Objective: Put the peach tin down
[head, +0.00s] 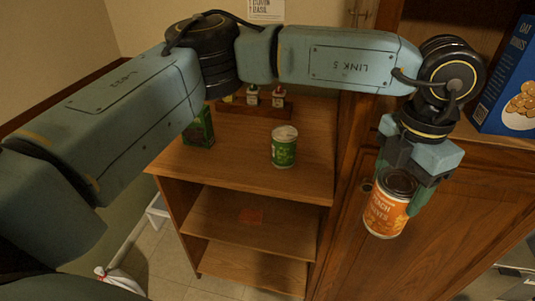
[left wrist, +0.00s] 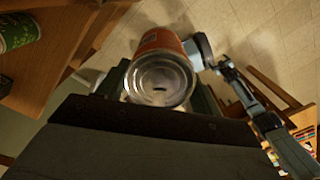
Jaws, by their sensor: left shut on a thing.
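The peach tin (head: 385,215) has an orange label and a metal lid. My left gripper (head: 403,183) is shut on it near its top. The tin hangs in front of the wooden cabinet door at the right of the head view, a little tilted. In the left wrist view the tin (left wrist: 160,75) shows its round metal end between the fingers (left wrist: 158,95), with floor behind it. My right gripper cannot be made out in the head view; an arm with a gripper-like end (left wrist: 205,52) shows beside the tin in the left wrist view.
A wooden shelf unit (head: 245,170) stands left of the tin. On its top are a green tin (head: 284,147), a green box (head: 199,128) and a rack of small bottles (head: 264,105). Its front top has free room. A blue oat box (head: 510,85) stands at upper right.

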